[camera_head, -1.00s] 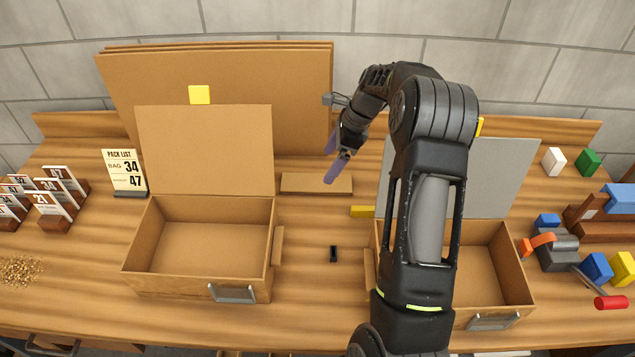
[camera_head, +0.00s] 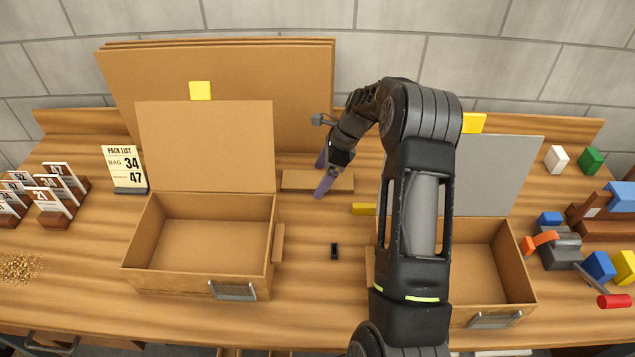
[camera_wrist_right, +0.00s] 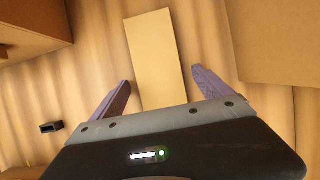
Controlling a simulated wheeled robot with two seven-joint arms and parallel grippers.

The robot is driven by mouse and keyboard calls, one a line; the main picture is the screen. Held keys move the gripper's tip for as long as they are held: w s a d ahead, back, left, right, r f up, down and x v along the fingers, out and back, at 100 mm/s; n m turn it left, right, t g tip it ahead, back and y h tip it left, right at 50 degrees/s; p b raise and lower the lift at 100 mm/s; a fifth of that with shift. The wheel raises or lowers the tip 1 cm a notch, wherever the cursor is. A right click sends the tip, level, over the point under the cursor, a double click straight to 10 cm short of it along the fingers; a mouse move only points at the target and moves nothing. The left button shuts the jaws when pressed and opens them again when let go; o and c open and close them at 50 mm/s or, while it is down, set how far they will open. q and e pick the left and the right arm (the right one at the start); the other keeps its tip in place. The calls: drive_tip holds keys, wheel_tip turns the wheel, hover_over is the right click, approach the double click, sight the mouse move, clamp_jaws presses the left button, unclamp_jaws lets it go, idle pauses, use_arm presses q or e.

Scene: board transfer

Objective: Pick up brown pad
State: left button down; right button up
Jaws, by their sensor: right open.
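The brown pad (camera_head: 295,181) is a flat tan rectangle lying on the table behind the gap between the two boxes. It also shows in the right wrist view (camera_wrist_right: 157,55), between the two purple fingers. My right gripper (camera_head: 321,177) is open, with one finger on either side of the pad. The fingers look apart from it; I cannot tell the exact height above it. The wrist and fingers hide part of the pad in the head view. My left gripper is not in view.
An open cardboard box (camera_head: 200,285) with its lid raised stands at left, another (camera_head: 511,262) at right, partly behind my arm. A small black piece (camera_head: 334,251) and a yellow block (camera_head: 362,209) lie between them. Large brown boards (camera_head: 305,105) lean at the back.

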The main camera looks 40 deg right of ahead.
idle(0.6)
drive_tip(key=c, duration=1.4)
drive_tip(key=shift+r, duration=0.1)
drive_tip(key=shift+c, duration=0.2)
wheel_tip(320, 180, up, 18)
drive_tip(key=shift+p, duration=0.35)
